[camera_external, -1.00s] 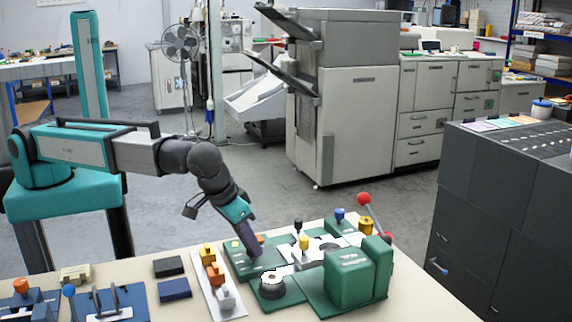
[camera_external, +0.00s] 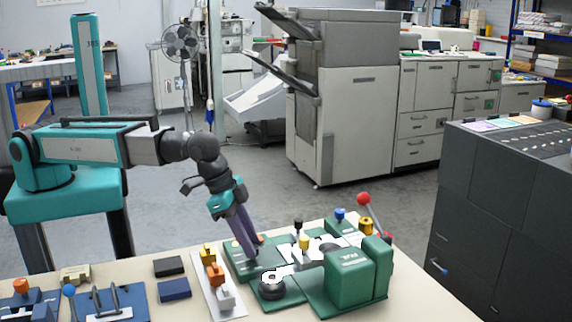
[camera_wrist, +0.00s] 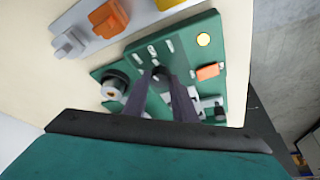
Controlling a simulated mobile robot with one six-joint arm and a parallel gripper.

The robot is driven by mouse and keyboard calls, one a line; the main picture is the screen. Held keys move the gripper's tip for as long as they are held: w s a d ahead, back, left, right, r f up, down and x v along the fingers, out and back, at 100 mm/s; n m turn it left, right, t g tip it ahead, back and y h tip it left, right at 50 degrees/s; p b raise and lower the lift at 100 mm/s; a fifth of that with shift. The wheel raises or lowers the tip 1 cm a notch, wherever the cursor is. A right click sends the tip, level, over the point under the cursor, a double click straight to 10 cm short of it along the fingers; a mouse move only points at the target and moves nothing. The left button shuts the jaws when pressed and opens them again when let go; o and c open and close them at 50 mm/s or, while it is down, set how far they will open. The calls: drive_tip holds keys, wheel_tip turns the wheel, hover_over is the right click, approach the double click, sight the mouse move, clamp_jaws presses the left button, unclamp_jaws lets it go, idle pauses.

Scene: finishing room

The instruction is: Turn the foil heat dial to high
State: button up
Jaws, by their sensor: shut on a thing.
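The foil heat dial (camera_wrist: 159,72) is a small dark knob on a green panel (camera_wrist: 205,40), with white tick marks around it. My gripper (camera_wrist: 158,80) has its two dark fingers shut on the knob. The fingers cover part of the dial, and I cannot read which mark it points to. In the external view, my gripper (camera_external: 256,247) comes down at a slant onto the green panel (camera_external: 236,262), and its fingers hide the dial there.
A round dark part (camera_external: 271,286) stands in front. A green press housing (camera_external: 350,278) is to the right. Orange and yellow knobs stand on a white strip (camera_external: 207,290) to the left.

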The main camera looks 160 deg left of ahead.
drive_tip(key=m+h, duration=0.1)
drive_tip(key=m, duration=0.2)
drive_tip(key=m+t, duration=0.1)
drive_tip(key=m, duration=0.1)
drive_tip(key=shift+s+a+m+h, duration=0.15)
drive_tip(key=shift+a+m+h, duration=0.05)
drive_tip(key=shift+m+h, duration=0.2)
drive_tip(key=shift+a+m+t+h+b, duration=0.15)
drive_tip(key=shift+m+h, duration=0.25)
drive_tip(key=shift+m, duration=0.8)
drive_tip(key=shift+d+m+t+h+b, duration=0.1)
drive_tip(key=shift+m+t+h+b, duration=0.25)
drive_tip(key=shift+m, duration=0.85)
drive_tip(key=shift+s, duration=0.1)
drive_tip(key=o, duration=1)
drive_tip(key=shift+o, duration=0.2)
drive_tip(key=b+v, duration=0.2)
drive_tip(key=v, duration=1.1)
drive_tip(key=shift+a+r, duration=0.2)
drive_tip(key=shift+r, duration=0.2)
drive_tip(key=shift+f, duration=0.1)
